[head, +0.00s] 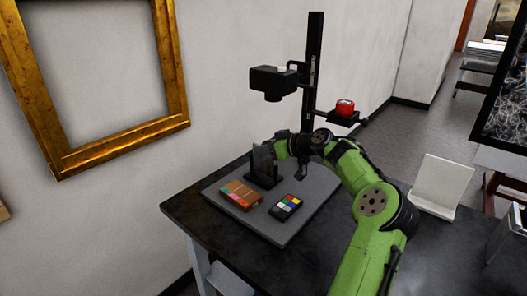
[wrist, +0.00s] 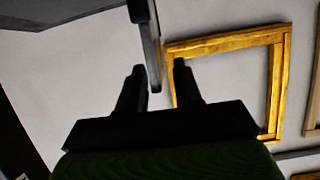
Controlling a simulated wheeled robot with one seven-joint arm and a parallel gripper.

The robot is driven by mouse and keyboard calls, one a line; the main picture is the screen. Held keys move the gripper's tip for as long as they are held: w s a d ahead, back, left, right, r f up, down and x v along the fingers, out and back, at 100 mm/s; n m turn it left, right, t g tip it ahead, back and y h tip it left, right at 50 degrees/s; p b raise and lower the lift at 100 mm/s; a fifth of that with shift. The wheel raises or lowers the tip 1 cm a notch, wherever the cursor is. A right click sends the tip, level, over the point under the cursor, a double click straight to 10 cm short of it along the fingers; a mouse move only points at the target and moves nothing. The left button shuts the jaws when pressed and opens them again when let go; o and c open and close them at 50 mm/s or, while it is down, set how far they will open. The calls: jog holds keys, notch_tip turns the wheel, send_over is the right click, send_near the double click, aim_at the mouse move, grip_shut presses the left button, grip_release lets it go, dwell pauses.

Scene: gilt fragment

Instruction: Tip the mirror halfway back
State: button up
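The mirror (head: 262,158) appears as a small dark upright panel in a black stand (head: 264,180) on the grey board. My gripper (head: 277,149) is at its right side, close to its upper part. In the wrist view my gripper (wrist: 157,88) has its two fingers apart. A thin dark plate (wrist: 150,45), seen nearly edge-on and probably the mirror, reaches down between the fingertips. Gaps show on both sides of it, so I see no grip on it. The mirror's reflecting face cannot be made out.
The grey board (head: 255,228) on the black table carries a fragment box (head: 240,194) and a colour chart (head: 286,207). A black camera (head: 273,82) hangs above from a post (head: 313,60). A red object (head: 344,107) sits on its side arm. A white stand (head: 437,185) is at right.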

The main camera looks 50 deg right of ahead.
jog(key=shift+w+f, duration=0.2)
jog(key=shift+w, duration=0.3)
grip_shut()
